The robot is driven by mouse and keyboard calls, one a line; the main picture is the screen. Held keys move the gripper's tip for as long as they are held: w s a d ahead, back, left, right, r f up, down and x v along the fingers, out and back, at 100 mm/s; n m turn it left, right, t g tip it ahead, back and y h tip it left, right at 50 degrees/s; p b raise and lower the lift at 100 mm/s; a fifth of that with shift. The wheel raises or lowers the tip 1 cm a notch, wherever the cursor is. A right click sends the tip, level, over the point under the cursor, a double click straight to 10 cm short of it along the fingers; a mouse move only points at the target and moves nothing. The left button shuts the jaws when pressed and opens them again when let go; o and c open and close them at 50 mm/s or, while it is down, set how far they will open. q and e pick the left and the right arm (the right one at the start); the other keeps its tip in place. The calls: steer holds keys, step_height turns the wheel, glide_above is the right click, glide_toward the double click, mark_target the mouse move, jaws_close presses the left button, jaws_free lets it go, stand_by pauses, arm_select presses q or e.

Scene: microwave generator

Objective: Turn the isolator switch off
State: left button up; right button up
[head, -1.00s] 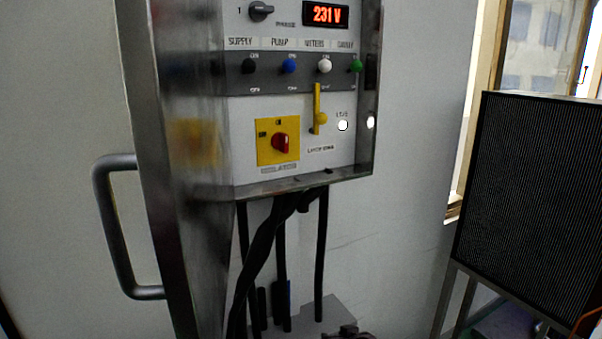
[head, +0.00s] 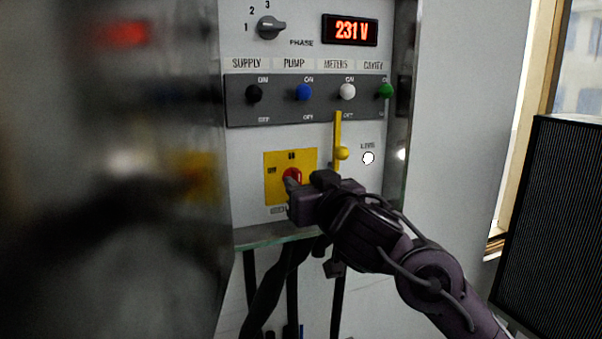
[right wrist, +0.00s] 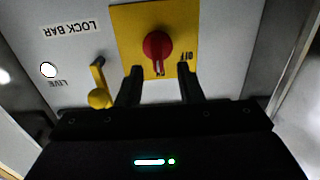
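The isolator switch is a red knob (head: 291,176) on a yellow plate (head: 274,162), low on the panel. In the right wrist view, which is upside down, the red knob (right wrist: 157,44) points toward the ON label, and OFF shows to one side on the yellow plate (right wrist: 126,24). My right gripper (head: 292,186) is in front of the plate and partly hides the knob. In the wrist view the gripper (right wrist: 159,70) is open, its fingertips apart on either side of the knob's pointer end; contact cannot be told. My left gripper is not in view.
A yellow lock bar (head: 337,128) with a ball handle stands beside the isolator; its ball (right wrist: 98,98) is close to one finger. Above are a row of coloured toggles (head: 303,92), a phase knob (head: 270,27) and a 231 V display (head: 350,30). A metal door (head: 110,250) stands at left.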

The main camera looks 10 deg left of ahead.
mark_target(299, 178)
steer(key=shift+p+x, duration=0.3)
steer(key=shift+x, duration=0.95)
steer(key=shift+w, duration=0.3)
steer(key=shift+a, duration=0.1)
jaws_close()
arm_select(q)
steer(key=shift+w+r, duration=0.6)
